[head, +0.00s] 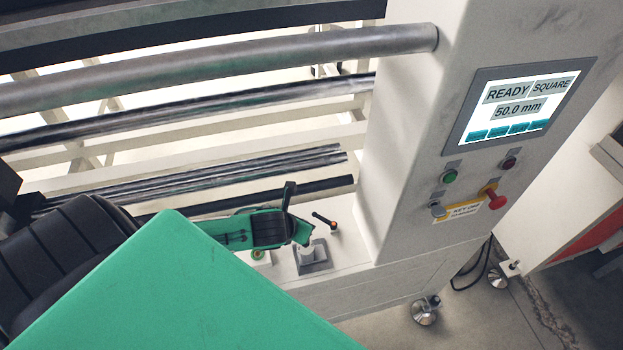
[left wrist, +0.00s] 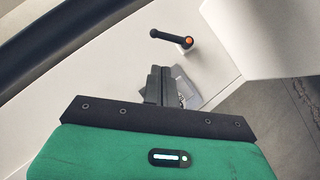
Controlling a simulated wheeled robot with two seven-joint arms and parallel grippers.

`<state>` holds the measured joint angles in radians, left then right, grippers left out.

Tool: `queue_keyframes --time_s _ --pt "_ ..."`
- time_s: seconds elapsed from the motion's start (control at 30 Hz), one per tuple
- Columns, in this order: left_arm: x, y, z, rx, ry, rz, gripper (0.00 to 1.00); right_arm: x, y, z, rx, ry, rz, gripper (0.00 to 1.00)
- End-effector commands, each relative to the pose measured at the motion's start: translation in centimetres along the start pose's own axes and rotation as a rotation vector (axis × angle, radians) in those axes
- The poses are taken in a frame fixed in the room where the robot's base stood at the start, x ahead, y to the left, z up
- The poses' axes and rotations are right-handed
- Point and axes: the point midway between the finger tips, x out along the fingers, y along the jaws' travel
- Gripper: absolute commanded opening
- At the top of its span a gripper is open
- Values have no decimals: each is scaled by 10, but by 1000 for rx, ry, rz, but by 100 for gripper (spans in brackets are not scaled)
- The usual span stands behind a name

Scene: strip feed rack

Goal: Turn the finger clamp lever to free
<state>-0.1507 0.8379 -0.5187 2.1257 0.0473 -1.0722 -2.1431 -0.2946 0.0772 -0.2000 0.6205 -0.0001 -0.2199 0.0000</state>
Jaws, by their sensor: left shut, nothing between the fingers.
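The finger clamp lever (head: 322,219) is a small black handle with an orange cap at its pivot. It stands on the pale machine ledge beside the column. In the left wrist view the lever (left wrist: 170,38) points left from its orange-capped pivot, beyond my fingertips. My left gripper (head: 289,187) is just left of the lever in the head view. In the left wrist view its black fingers (left wrist: 160,72) are together and empty, apart from the lever. My right gripper is not in view.
A grey square block (head: 313,256) sits on the ledge near my left gripper, partly hidden in the left wrist view. The white column (head: 395,165) rises to the right, carrying a screen (head: 518,107) reading READY and a red knob (head: 494,197). Long rollers (head: 220,67) run behind.

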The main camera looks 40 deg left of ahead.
Motion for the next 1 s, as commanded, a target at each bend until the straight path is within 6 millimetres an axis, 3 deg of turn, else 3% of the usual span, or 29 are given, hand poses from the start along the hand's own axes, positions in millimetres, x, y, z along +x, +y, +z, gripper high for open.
queue_keyframes --time_s 0.17,0.7,1.0 --pt "8 1 1 5 -14 2 0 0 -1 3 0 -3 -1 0" --pt "87 1 2 3 -12 2 0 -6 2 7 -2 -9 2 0" --pt "99 1 2 6 -11 1 0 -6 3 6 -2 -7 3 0"
